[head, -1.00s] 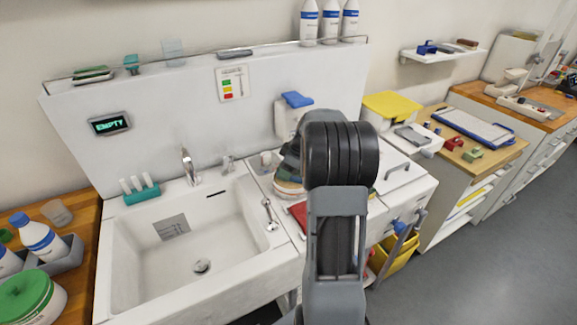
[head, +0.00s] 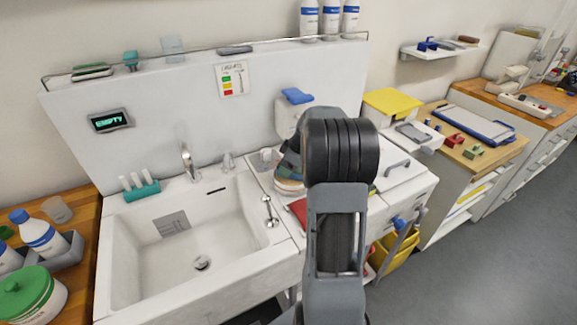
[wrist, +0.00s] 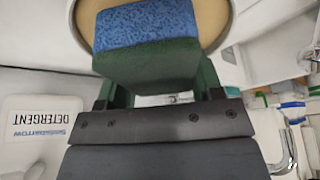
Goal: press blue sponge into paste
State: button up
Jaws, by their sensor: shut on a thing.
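The blue sponge (wrist: 148,24) has a speckled blue face and a dark green side. My gripper (wrist: 155,84) is shut on it, with a green finger at each side. Behind the sponge in the wrist view is a round container (wrist: 226,20) with a pale rim and a tan surface, which looks like the paste. The sponge overlaps it, and I cannot tell whether they touch. In the head view a round pot (head: 289,187) shows at the sink's right, beside my arm. My arm hides most of the gripper and the sponge there.
A white sink (head: 205,245) with a tap (head: 188,162) lies to the left. A dispenser with a blue top (head: 297,96) is on the back panel. A red item (head: 299,208) lies close in front of the pot. The wrist view shows a detergent label (wrist: 38,132).

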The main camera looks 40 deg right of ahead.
jog(key=shift+f+b, duration=0.55)
jog(key=shift+b, duration=0.15)
dwell(1.8)
jog(key=shift+r+p, duration=1.9)
jog(key=shift+r, duration=1.7)
